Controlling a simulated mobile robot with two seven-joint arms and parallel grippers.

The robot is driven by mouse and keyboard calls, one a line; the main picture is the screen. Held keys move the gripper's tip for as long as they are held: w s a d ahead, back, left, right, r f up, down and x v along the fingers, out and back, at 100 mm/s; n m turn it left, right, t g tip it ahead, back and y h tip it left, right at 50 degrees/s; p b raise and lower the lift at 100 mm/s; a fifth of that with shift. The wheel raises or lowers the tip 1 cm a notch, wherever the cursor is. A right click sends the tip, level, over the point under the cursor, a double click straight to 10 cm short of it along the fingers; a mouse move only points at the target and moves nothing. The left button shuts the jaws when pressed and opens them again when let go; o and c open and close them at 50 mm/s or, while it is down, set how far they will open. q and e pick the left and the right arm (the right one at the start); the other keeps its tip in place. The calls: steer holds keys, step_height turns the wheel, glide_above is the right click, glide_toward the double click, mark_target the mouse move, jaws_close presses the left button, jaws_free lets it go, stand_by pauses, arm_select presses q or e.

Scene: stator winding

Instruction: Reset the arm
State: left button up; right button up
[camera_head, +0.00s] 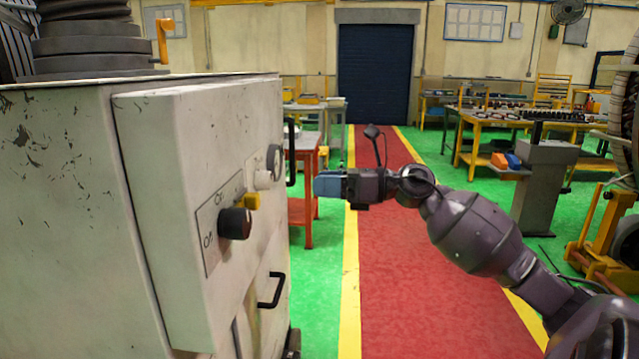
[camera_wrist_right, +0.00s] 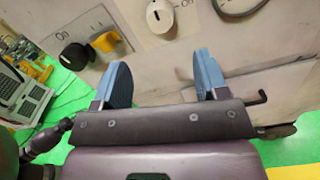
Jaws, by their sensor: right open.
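My right gripper (camera_head: 328,186) reaches in from the right in the head view, its blue fingers pointing left at the machine cabinet. In the right wrist view my right gripper (camera_wrist_right: 160,82) is open, its two blue fingers apart with nothing between them. The pale, worn cabinet (camera_head: 70,230) fills the left of the head view. Its panel carries a black knob (camera_head: 235,223), a yellow knob (camera_head: 251,201) and a white knob (camera_head: 263,180). The black knob (camera_wrist_right: 75,56), yellow knob (camera_wrist_right: 106,41) and white knob (camera_wrist_right: 160,16) lie beyond the fingers in the wrist view. My left gripper is out of view.
A black handle (camera_head: 272,291) sticks out low on the cabinet. A red cart (camera_head: 303,200) stands behind it. A grey pedestal (camera_head: 545,190) and a yellow workbench (camera_head: 480,150) stand at the right. The red walkway (camera_head: 400,290) is clear on the floor.

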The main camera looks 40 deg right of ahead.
stand_by(0.5)
steer(key=s+a+f+m+t+h, duration=0.15)
steer(key=f+m+h, duration=0.45)
steer(key=f+m, duration=0.85)
steer(key=s+f+m+t+h, duration=0.2)
steer(key=f+m+h, duration=0.5)
steer(key=f+m, duration=0.8)
steer(key=s+a+f+m+g+y, duration=0.1)
steer(key=s+a+f+m+g, duration=0.5)
steer(key=s+a+f+m, duration=0.5)
steer(key=s+a+f, duration=0.5)
steer(key=s+f, duration=0.1)
steer(key=s, duration=0.1)
steer(key=shift+s, duration=0.25)
